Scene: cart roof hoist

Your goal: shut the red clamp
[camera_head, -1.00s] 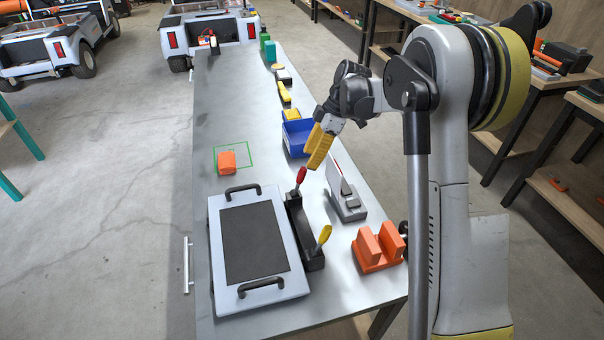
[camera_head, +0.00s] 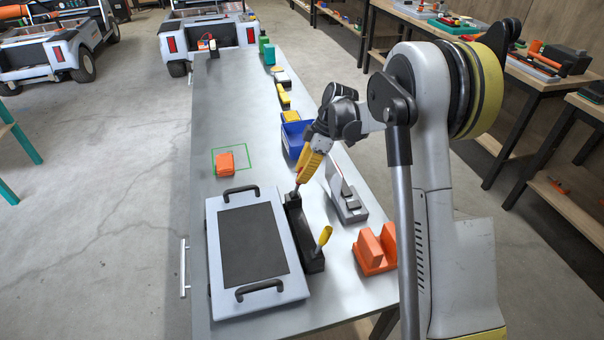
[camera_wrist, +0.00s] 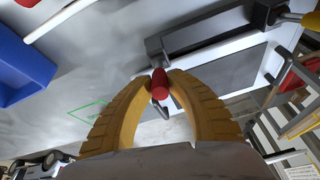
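The red clamp's handle (camera_wrist: 160,84) lies between the two yellow fingers of my gripper (camera_wrist: 161,76) in the wrist view. The fingertips close in on both sides of it and appear to touch it. In the head view my gripper (camera_head: 302,180) reaches down to the far end of the black clamp bar (camera_head: 299,225), and the fingers hide most of the red handle. The yellow-handled clamp (camera_head: 323,238) stands tilted upward at the near end of the bar. A white-framed panel (camera_head: 215,250) with two black handles lies beside the bar.
An orange cube (camera_head: 225,164) sits at a green outline. The far left tabletop (camera_head: 220,105) is clear.

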